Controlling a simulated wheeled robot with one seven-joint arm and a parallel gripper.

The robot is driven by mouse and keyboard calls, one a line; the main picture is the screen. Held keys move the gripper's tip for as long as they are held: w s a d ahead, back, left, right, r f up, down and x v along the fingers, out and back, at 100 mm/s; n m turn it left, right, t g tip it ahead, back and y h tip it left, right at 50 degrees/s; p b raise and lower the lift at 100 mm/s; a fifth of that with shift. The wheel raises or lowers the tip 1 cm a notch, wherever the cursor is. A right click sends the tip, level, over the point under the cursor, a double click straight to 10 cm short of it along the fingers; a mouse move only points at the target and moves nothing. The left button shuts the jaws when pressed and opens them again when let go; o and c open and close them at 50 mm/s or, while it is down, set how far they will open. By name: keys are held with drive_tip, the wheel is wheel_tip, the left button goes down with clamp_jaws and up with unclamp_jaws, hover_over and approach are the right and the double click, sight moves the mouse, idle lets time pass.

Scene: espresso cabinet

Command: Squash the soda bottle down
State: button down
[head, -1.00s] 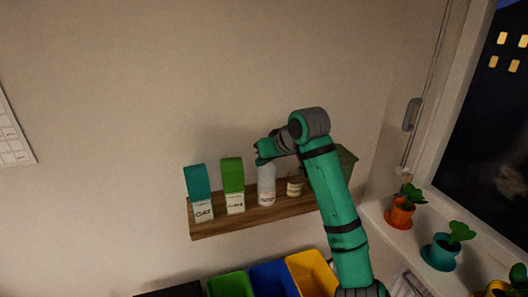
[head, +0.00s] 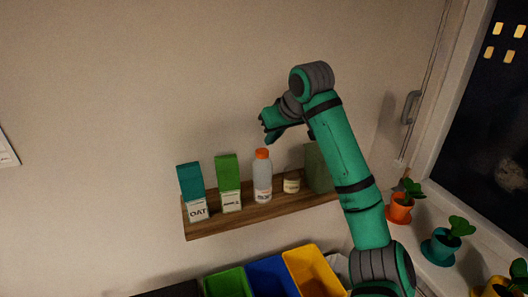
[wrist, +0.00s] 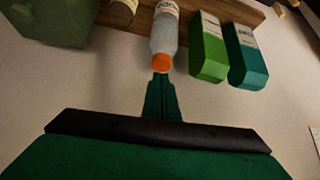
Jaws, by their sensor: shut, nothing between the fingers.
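The soda bottle (head: 262,181) is clear-whitish with an orange cap (head: 262,153) and a white label. It stands upright on the wooden wall shelf and looks full height. In the wrist view the bottle (wrist: 164,33) lies just beyond my fingertips, cap end towards me. My gripper (head: 265,125) is above the cap in the head view, apart from it by a small gap. In the wrist view my gripper's fingers (wrist: 160,78) are shut together and empty, lined up close to the cap.
The wooden shelf (head: 225,225) also holds a teal OAT carton (head: 191,182) and a green carton (head: 227,170) to the left. A small jar (head: 291,183) and a dark green box (head: 318,167) stand to the right. Coloured bins (head: 313,271) sit below. Potted plants line the windowsill.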

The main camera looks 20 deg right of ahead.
sight(267, 166)
drive_tip(key=x, duration=0.5)
drive_tip(key=shift+a+f, duration=0.1)
drive_tip(key=shift+f, duration=0.25)
drive_tip(key=shift+f, duration=3.95)
drive_tip(key=shift+s+d+r, duration=0.1)
drive_tip(key=shift+s+r, duration=0.2)
drive_tip(key=shift+s, duration=0.45)
drive_tip(key=shift+s+d+r, duration=0.15)
drive_tip(key=shift+s+r, duration=0.15)
drive_tip(key=shift+s, duration=0.4)
